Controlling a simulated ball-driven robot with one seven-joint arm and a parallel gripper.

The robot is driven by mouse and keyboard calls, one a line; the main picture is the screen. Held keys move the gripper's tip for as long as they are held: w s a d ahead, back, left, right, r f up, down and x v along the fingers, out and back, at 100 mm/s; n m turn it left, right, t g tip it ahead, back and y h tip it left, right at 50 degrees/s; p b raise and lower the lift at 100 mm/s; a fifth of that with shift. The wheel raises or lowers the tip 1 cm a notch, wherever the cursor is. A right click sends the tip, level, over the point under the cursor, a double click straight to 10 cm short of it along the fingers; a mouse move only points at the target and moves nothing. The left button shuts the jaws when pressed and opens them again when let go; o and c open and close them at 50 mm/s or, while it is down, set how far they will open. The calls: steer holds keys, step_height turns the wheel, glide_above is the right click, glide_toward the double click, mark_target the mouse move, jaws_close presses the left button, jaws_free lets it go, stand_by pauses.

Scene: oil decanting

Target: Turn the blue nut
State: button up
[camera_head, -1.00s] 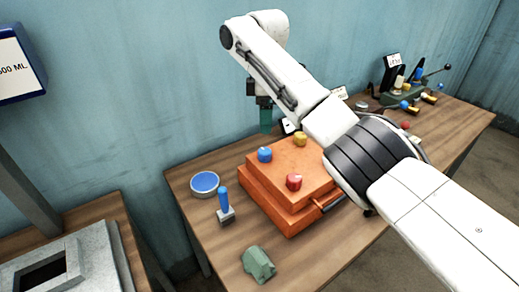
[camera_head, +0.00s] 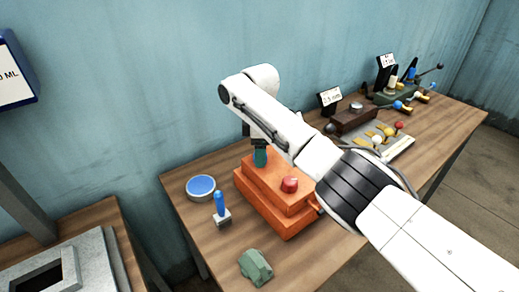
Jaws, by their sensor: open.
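The orange box (camera_head: 262,207) stands on the wooden table, with a red nut (camera_head: 289,185) on its top. The blue nut is hidden; my gripper's teal fingers now cover the spot near the box's back left corner where it showed earlier. My gripper (camera_head: 260,157) points down at that spot, open. I cannot tell whether the fingers are around the nut or touching it. The yellow nut is hidden behind my arm.
A blue-topped round dish (camera_head: 201,187), a blue-handled upright piece (camera_head: 220,206) and a green block (camera_head: 256,266) stand left and in front of the box. A panel with coloured knobs (camera_head: 377,139) and a lever device (camera_head: 405,90) are farther right.

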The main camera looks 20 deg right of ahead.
steer(key=shift+c, duration=0.2)
steer(key=c, duration=1)
steer(key=shift+m, duration=0.3)
steer(key=m+p, duration=0.1)
steer(key=m, duration=1)
steer(key=shift+w+m, duration=0.1)
steer(key=shift+m, duration=0.3)
steer(key=m, duration=0.6)
steer(key=shift+d+r+m, duration=0.1)
steer(key=shift+m, duration=2.7)
